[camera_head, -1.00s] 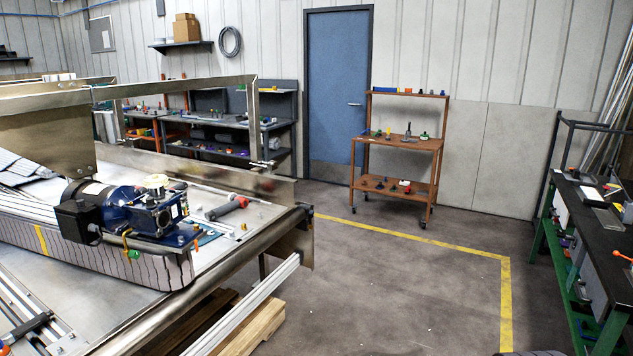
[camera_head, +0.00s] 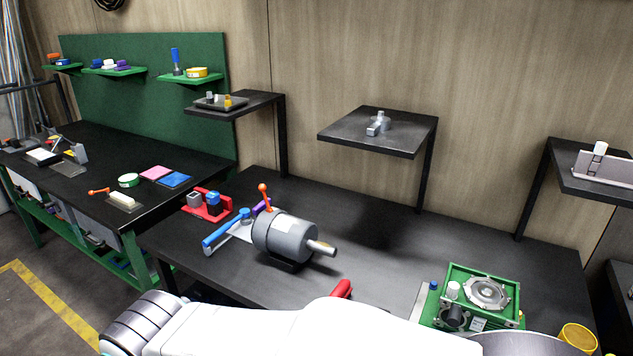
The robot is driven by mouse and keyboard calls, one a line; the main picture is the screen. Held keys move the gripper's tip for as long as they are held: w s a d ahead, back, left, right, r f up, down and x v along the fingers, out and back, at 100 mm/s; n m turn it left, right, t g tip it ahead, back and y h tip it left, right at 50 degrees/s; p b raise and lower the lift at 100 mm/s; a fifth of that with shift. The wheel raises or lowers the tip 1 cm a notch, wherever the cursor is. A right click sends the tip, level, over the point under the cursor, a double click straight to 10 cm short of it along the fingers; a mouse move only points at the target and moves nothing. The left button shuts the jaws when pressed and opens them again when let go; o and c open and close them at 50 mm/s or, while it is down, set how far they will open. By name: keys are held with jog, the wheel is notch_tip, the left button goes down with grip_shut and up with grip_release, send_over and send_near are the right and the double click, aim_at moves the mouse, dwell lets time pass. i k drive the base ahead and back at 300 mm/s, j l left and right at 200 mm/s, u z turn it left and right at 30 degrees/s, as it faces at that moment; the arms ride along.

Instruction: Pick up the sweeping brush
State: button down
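A small item with a pale, bristle-like block (camera_head: 122,201) lies near the front edge of the black-topped green bench (camera_head: 45,200) at left. It may be the sweeping brush, but it is too small to be sure. A thin orange piece (camera_head: 98,191) lies just left of it, and I cannot tell whether the two are joined. My white arm crosses the bottom of the view, well apart from the item. My gripper is not in view.
A dark table (camera_head: 370,235) in front of me holds a grey motor (camera_head: 285,235), a red fixture (camera_head: 207,203) and a green machine (camera_head: 478,295). Small black shelves (camera_head: 375,145) stand above it. Open floor (camera_head: 45,270) with a yellow line lies at lower left.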

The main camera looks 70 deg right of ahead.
aim_at(343, 290)
jog(key=z, duration=1.75)
jog(key=l+z, duration=0.25)
jog(key=z, duration=0.2)
jog(key=k, duration=0.05)
